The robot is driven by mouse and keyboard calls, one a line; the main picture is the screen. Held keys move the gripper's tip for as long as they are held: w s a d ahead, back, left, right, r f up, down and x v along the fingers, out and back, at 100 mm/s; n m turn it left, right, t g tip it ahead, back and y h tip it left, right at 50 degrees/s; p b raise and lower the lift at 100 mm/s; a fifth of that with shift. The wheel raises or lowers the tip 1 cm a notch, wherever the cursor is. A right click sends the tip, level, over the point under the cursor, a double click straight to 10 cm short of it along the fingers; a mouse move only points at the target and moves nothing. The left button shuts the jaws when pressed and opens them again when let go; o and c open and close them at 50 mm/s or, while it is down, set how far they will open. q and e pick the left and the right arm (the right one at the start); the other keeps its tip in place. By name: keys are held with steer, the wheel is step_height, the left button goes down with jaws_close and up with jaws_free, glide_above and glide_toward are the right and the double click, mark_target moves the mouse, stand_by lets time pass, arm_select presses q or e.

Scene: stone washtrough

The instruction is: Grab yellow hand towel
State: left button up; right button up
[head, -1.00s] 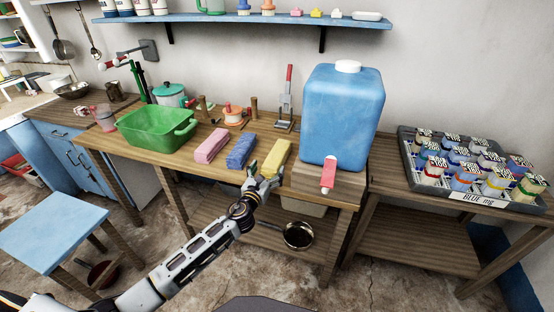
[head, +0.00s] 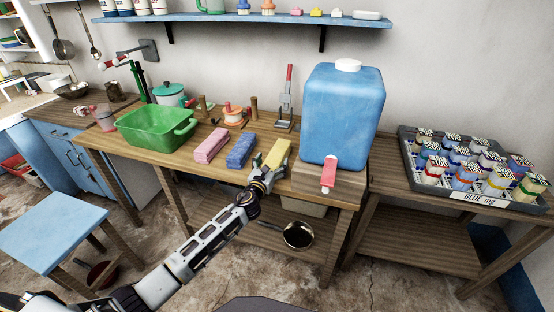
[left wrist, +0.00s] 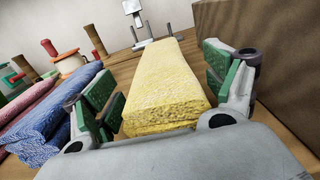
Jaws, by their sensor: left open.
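The yellow hand towel (head: 278,153) is a folded block lying on the wooden table, to the right of a blue towel (head: 241,151) and a pink towel (head: 210,146). My left gripper (head: 265,175) is open at the towel's near end. In the left wrist view the yellow towel (left wrist: 167,85) lies between the green-padded fingers of the gripper (left wrist: 160,100), one on each side, with its near end close to the palm. I cannot tell whether the fingers touch it. My right gripper is not in view.
A blue water container (head: 342,115) with a red tap stands on a wooden block (head: 322,182) just right of the towel. A green basin (head: 155,130) is at the left. A metal stand with a red handle (head: 286,105) is behind the towel.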

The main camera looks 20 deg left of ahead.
arm_select(q)
steer(key=shift+w, duration=0.15)
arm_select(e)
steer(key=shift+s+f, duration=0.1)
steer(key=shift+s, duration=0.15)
arm_select(q)
steer(key=c, duration=1.2)
steer(key=shift+r, duration=0.1)
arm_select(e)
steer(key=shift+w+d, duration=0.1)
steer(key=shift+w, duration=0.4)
arm_select(q)
steer(key=shift+r+p, duration=0.35)
steer(key=shift+r, duration=0.3)
step_height(320, 180, up, 7)
steer(key=p, duration=0.2)
steer(key=shift+p, duration=0.4)
steer(key=shift+r, duration=0.8)
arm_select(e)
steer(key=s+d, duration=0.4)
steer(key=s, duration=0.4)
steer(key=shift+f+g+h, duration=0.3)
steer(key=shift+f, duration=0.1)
arm_select(q)
steer(key=shift+f, duration=0.1)
